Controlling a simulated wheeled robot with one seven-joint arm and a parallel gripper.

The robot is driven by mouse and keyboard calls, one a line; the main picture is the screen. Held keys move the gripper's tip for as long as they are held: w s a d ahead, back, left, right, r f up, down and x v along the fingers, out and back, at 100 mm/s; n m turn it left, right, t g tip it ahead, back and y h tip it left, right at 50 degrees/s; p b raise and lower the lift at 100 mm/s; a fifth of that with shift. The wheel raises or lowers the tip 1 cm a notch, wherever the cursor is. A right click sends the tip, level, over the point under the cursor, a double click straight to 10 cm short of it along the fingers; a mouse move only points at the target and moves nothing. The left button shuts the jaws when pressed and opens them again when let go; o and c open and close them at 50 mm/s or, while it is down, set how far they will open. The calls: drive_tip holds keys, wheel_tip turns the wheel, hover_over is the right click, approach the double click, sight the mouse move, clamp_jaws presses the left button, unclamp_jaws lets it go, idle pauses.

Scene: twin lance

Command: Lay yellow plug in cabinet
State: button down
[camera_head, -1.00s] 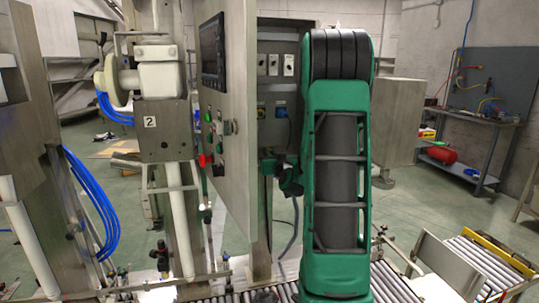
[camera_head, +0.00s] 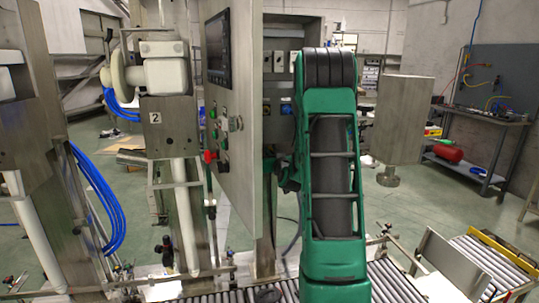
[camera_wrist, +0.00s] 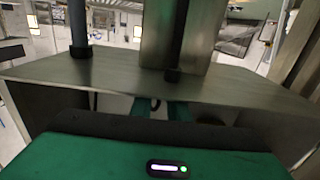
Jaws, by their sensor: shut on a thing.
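The cabinet (camera_head: 279,34) stands open in the middle of the head view, with its grey door (camera_head: 239,120) swung toward me on the left. Inside are pale switches and small sockets, one of them blue. My green arm covers the cabinet's right part. My gripper (camera_wrist: 164,108) is shut, its green fingers under a metal edge in the wrist view. A small dark piece shows between them. The yellow plug in its grip is hidden, and I cannot make out its colour. In the head view the gripper is mostly behind my arm, by the cabinet's lower opening.
The door carries a screen (camera_head: 217,47) and a red knob (camera_head: 209,156). Roller conveyors (camera_head: 385,285) run along the front. A grey box on a post (camera_head: 401,118) stands right of my arm. A workbench (camera_head: 470,115) is at the far right. Blue hoses (camera_head: 98,195) hang left.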

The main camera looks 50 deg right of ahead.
drive_tip(key=c, duration=1.6)
unclamp_jaws()
drive_tip(key=shift+a, duration=0.1)
drive_tip(key=v, duration=1)
drive_tip(key=shift+s+a, duration=0.15)
